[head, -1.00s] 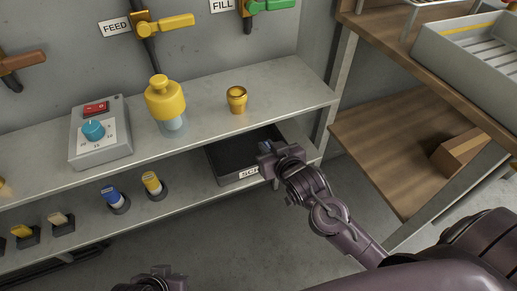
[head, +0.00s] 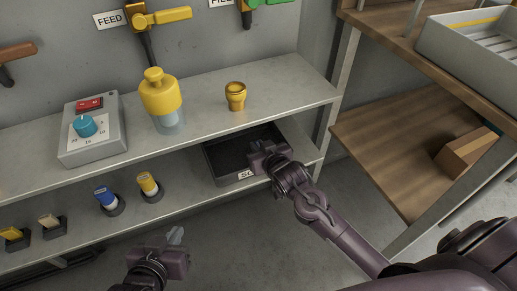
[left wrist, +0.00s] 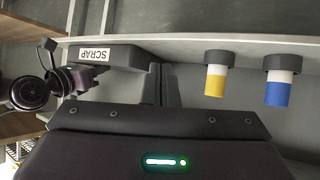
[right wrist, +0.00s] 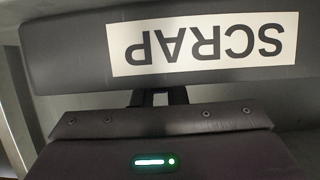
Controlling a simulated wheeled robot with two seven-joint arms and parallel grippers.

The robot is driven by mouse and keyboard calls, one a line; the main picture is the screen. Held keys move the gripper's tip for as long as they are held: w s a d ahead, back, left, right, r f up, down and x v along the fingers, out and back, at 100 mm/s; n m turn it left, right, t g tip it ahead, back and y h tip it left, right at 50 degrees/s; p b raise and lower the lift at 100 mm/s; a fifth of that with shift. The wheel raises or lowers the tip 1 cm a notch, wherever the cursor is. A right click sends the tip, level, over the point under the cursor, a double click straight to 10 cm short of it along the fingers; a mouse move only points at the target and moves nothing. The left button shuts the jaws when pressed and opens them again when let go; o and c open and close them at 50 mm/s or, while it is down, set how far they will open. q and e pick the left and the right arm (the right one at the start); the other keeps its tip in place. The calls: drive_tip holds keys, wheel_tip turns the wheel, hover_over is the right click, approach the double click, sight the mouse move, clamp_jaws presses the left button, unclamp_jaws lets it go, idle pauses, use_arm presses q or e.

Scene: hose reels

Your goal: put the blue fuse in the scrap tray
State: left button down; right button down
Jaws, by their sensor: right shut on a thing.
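The blue fuse (head: 104,197), with a white band, stands in a dark holder on the lower shelf; the left wrist view shows it at the right (left wrist: 278,92). The dark scrap tray (head: 211,166) sits at that shelf's right end, with no fuse visible inside; its label shows in the right wrist view (right wrist: 205,43). My right gripper (head: 262,150) is at the tray's front wall, shut on its rim. My left gripper (head: 175,236) is empty in front of the shelf, below and right of the fuses; its fingers look closed together.
A yellow fuse (head: 148,184) stands just right of the blue one. The upper shelf above carries a control box (head: 92,130), a yellow-topped bottle (head: 160,95) and a brass cup (head: 236,96). A wooden rack (head: 385,150) stands at the right.

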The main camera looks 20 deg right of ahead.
use_arm(q)
drive_tip(key=w+r+t, duration=0.2)
drive_tip(key=r, duration=0.1)
drive_tip(key=shift+d+r+h, duration=0.2)
drive_tip(key=shift+r+h, duration=0.05)
drive_tip(key=shift+h, duration=0.05)
use_arm(e)
drive_tip(key=shift+w+f, duration=0.15)
drive_tip(key=shift+f, duration=0.15)
drive_tip(key=shift+f, duration=0.15)
drive_tip(key=c, duration=1.5)
unclamp_jaws()
drive_tip(key=shift+o, duration=0.2)
